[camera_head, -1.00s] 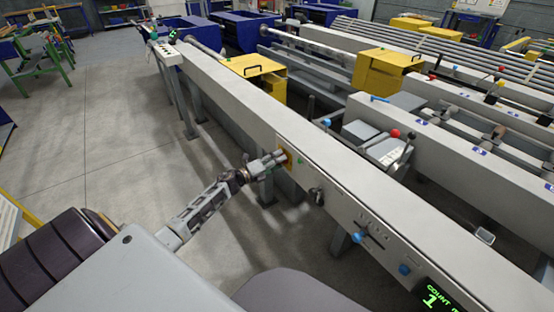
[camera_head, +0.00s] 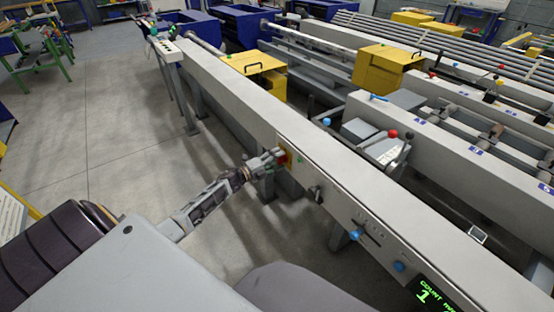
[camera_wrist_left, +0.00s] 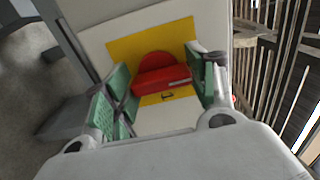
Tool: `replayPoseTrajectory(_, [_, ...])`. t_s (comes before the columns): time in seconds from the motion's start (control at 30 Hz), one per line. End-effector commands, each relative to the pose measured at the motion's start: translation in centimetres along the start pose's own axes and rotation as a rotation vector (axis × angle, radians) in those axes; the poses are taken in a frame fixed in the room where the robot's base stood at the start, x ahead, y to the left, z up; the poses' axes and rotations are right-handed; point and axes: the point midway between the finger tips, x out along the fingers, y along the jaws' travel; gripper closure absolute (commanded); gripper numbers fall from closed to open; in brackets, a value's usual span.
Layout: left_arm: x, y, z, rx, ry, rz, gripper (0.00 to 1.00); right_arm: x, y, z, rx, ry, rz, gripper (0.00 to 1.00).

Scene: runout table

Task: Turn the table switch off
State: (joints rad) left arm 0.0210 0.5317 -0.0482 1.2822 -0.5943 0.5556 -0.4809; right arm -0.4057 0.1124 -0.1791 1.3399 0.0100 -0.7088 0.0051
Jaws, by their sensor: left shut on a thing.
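The table switch is a red knob (camera_wrist_left: 160,78) on a yellow plate (camera_wrist_left: 178,38), set in the side face of the pale grey runout table (camera_head: 235,103). My left gripper (camera_head: 277,156) reaches the switch from the left in the head view and hides much of it. In the left wrist view, the green-padded fingers of my left gripper (camera_wrist_left: 163,92) stand on both sides of the red knob and are shut on it. A small mark shows on the yellow plate below the knob. My right gripper is not in view.
A green button (camera_head: 301,160) and a black knob (camera_head: 316,194) sit just right of the switch. Blue knobs (camera_head: 399,266) and a green-lit counter display (camera_head: 437,298) lie further along the panel. Open floor (camera_head: 110,130) lies left of the table.

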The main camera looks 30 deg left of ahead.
Motion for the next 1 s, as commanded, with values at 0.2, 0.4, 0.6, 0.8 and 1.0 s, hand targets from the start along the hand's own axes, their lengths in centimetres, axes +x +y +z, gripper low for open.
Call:
replayPoseTrajectory(0.2, [-0.04, 0.05, 0.11, -0.007, -0.002, 0.001, 0.67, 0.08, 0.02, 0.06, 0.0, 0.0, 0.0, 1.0])
replayPoseTrajectory(0.4, [-0.04, 0.05, 0.11, -0.008, -0.003, 0.0, 0.41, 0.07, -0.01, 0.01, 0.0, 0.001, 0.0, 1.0])
replayPoseTrajectory(0.6, [-0.03, 0.04, 0.06, -0.007, -0.002, 0.0, 0.21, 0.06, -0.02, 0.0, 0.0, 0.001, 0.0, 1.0])
replayPoseTrajectory(0.8, [-0.01, 0.03, 0.03, -0.006, -0.001, 0.0, 0.21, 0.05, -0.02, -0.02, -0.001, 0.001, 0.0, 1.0])
replayPoseTrajectory(1.0, [-0.15, 0.03, 0.02, -0.006, -0.001, 0.0, 0.21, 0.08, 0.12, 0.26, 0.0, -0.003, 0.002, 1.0])
